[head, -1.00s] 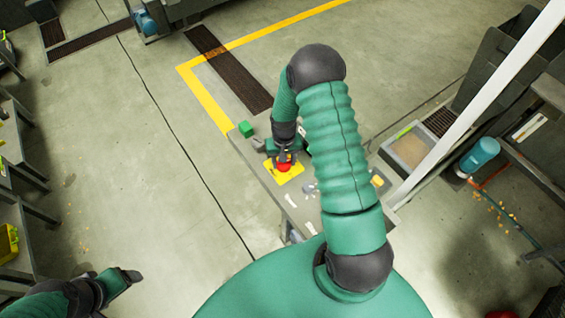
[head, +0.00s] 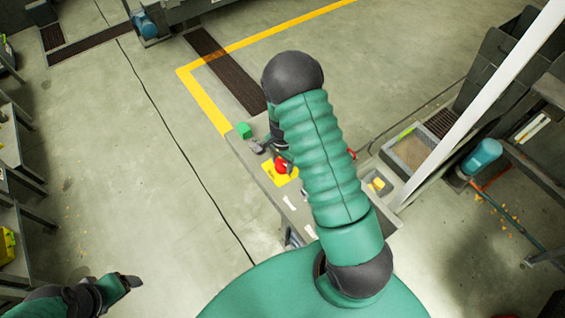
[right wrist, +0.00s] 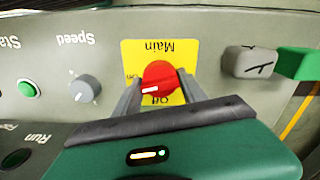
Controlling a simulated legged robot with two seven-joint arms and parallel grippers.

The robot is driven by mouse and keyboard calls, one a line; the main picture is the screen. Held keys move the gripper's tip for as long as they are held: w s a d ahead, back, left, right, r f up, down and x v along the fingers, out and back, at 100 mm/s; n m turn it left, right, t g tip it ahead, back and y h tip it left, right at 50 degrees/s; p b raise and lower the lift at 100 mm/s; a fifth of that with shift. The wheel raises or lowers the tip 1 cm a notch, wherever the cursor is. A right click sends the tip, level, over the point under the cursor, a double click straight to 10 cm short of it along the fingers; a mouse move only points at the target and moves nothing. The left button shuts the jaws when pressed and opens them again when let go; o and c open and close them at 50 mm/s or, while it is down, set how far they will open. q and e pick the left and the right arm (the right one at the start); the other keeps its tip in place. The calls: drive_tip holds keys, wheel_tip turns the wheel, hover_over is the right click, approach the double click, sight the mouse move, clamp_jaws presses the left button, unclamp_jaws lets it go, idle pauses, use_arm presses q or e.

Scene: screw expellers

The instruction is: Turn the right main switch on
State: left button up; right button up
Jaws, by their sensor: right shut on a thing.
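The main switch is a red knob (right wrist: 158,76) on a yellow plate (right wrist: 188,48), with "Main", "On" and "Off" printed upside down in the right wrist view. Its white mark points left, between the "On" and "Off" labels. My right gripper (right wrist: 160,80) is shut on the knob, one grey finger on each side. In the head view the red knob (head: 282,167) and yellow plate (head: 270,174) show beside my right arm, which hides much of the gripper. My left gripper (head: 131,281) is at the lower left, away from the panel; its jaw opening is unclear.
The panel (head: 252,165) also carries a grey speed knob (right wrist: 86,88) and a green start button (right wrist: 27,88). A green block-like part (head: 244,130) on a grey base stands at the panel's far end, close to the switch. Open floor lies to the left.

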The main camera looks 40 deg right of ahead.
sight(282, 161)
drive_tip(key=shift+m, duration=1.2)
drive_tip(key=o, duration=1.4)
drive_tip(key=shift+w, duration=0.1)
drive_tip(key=shift+c, duration=0.2)
wheel_tip(282, 161, up, 17)
drive_tip(key=b, duration=0.2)
drive_tip(key=shift+f, duration=0.15)
drive_tip(key=shift+w, duration=0.1)
